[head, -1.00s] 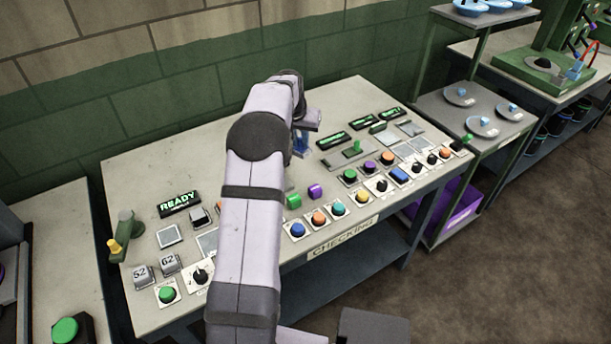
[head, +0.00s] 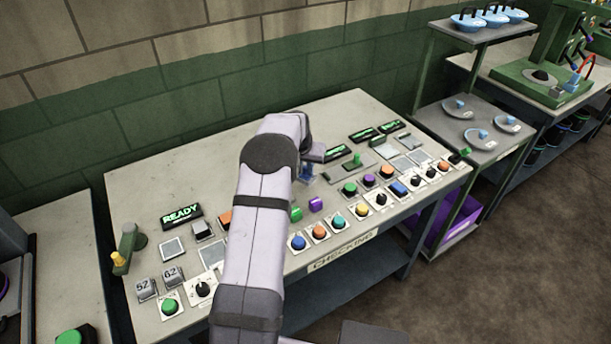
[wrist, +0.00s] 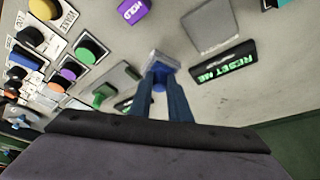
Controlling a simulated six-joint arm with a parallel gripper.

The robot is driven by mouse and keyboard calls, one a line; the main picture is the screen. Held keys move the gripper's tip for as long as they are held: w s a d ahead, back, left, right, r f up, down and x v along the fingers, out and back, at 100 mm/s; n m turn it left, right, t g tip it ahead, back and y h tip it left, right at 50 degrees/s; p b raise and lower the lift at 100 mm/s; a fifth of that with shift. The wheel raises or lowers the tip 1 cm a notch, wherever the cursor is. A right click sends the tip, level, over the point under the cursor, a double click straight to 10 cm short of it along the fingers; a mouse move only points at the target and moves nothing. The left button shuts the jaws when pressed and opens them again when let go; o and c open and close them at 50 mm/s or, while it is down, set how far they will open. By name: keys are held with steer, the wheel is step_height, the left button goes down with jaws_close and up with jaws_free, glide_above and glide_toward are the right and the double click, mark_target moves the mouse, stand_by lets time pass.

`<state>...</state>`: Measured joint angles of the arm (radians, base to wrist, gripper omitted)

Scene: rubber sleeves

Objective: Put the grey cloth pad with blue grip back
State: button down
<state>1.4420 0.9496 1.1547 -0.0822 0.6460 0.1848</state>
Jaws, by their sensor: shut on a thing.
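My gripper (wrist: 165,98) is shut on a grey pad (wrist: 163,58) with a blue grip (wrist: 158,82) in the wrist view. The blue grip is between the finger ends, and the grey pad is beyond them, over the pale bench top. In the head view my gripper (head: 306,174) is low over the middle of the bench, partly hidden by my arm. The pad itself is hard to make out there. I cannot tell whether the pad touches the bench.
The checking bench (head: 290,117) carries several buttons, lit signs and a green lever (head: 357,160). In the wrist view a purple HOLD block (wrist: 133,11) and a RESET ME sign (wrist: 222,64) are near. A cart (head: 435,107) at right holds round grey discs with blue knobs.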

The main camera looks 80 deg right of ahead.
mark_target(305, 176)
step_height(305, 176, down, 3)
steer(key=shift+r+p, duration=0.2)
steer(key=shift+p, duration=0.45)
steer(key=shift+f, duration=0.55)
steer(key=shift+f, duration=0.2)
steer(key=c, duration=1.7)
jaws_free()
steer(key=shift+r, duration=0.1)
steer(key=shift+o, duration=0.2)
steer(key=shift+a+r, duration=0.15)
steer(key=shift+r, duration=0.4)
steer(key=b+v, duration=0.3)
steer(key=v, duration=0.8)
steer(key=shift+b, duration=0.3)
